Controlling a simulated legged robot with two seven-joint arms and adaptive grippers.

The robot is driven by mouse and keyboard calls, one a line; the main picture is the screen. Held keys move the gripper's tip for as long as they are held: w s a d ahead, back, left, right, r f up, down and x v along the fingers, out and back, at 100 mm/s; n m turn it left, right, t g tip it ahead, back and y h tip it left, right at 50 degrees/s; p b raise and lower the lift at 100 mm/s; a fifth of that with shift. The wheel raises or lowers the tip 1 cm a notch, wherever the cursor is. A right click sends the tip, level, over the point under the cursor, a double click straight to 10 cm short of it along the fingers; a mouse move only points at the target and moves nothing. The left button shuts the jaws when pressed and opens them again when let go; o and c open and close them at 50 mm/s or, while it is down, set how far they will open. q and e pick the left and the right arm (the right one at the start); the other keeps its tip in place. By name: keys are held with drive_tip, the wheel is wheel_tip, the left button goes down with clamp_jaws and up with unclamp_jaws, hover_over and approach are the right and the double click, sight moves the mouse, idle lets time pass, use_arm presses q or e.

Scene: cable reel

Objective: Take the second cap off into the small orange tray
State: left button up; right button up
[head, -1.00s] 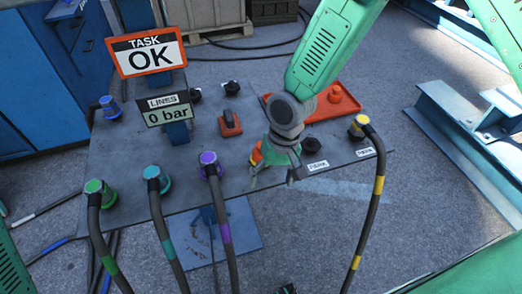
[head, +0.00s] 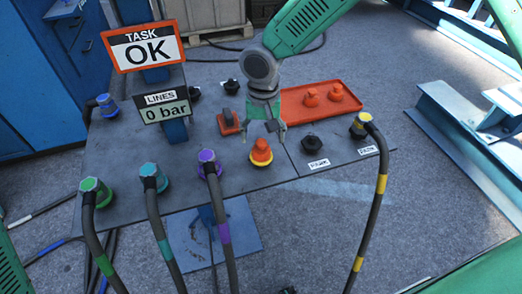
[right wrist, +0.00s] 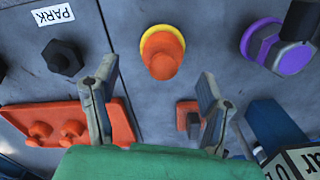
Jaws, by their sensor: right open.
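An orange cap (head: 261,150) sits upright on a yellow-ringed port of the dark panel. It also shows in the right wrist view (right wrist: 163,55). The small orange tray (head: 292,112) lies at the back right of the panel with two orange caps in it, one left (head: 311,95) and one right (head: 336,92). My right gripper (head: 267,137) is open and empty, just behind and above the capped port, apart from the cap. In the right wrist view its two fingers (right wrist: 155,105) stand wide apart with nothing between them. My left gripper is not in view.
Hoses with green (head: 95,192), teal (head: 153,177), purple (head: 208,163) and yellow (head: 361,125) connectors rise from the panel. A black park fitting (head: 311,143) stands right of the cap. The sign posts (head: 176,130) stand behind.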

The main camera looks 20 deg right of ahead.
sight(261, 141)
drive_tip(key=f+b, duration=0.1)
drive_tip(key=f, duration=0.4)
drive_tip(key=shift+w+a+f+b, duration=0.1)
drive_tip(key=shift+a+b, duration=0.1)
drive_tip(key=shift+b, duration=0.15)
drive_tip(key=c, duration=1.2)
